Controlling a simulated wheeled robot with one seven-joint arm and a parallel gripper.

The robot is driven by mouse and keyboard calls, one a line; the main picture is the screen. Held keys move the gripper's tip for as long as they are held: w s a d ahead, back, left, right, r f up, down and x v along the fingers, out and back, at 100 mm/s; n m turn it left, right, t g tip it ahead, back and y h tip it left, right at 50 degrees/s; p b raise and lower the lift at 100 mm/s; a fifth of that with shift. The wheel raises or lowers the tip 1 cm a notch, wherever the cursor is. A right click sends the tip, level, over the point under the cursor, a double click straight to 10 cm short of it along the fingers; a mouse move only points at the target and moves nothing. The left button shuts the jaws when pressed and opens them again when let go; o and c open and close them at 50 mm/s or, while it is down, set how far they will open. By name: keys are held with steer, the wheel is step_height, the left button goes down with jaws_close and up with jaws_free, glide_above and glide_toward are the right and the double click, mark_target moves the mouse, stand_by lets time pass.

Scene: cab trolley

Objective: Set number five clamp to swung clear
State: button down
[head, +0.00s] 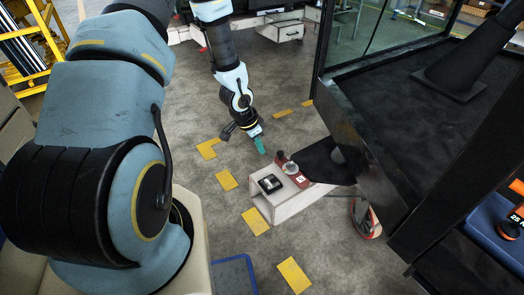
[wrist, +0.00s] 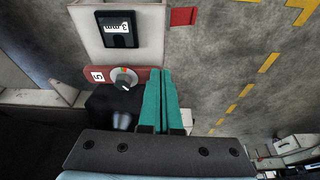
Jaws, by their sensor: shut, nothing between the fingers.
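The number five clamp is a red plate with a white "5" label (wrist: 97,75) and a round grey knob (wrist: 123,80) with a small pointer and coloured marks. In the head view the red clamp plate (head: 301,180) sits at the end of a white box-shaped beam (head: 290,206), beside a black bracket. My gripper (wrist: 161,72) has teal fingers, shut and empty, just right of the knob in the wrist view. They overlap the plate's right end; I cannot tell whether they touch it. In the head view my gripper (head: 261,147) is left of and above the clamp.
A black "3 mm" plate (wrist: 117,28) lies on the white beam. A red tab (wrist: 183,16) sticks out beside the beam. A dark cab platform (head: 400,120) rises at the right.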

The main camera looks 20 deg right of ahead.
steer(key=v, duration=0.7)
steer(key=shift+p, duration=0.35)
steer(key=a+r+n+t+y+p, duration=0.1)
steer(key=a+r+n+y+p, duration=0.2)
steer(key=a+r, duration=0.5)
steer(key=a+r+n+p, duration=0.35)
steer(key=a+r, duration=0.25)
steer(key=r, duration=0.4)
steer(key=s+a+r+n+p, duration=0.2)
steer(key=s+a+r+n, duration=0.4)
steer(key=r, duration=0.5)
steer(key=s+n, duration=0.1)
steer(key=s, duration=0.1)
steer(key=shift+s+a+r+p, duration=0.25)
steer(key=shift+s+p, duration=0.1)
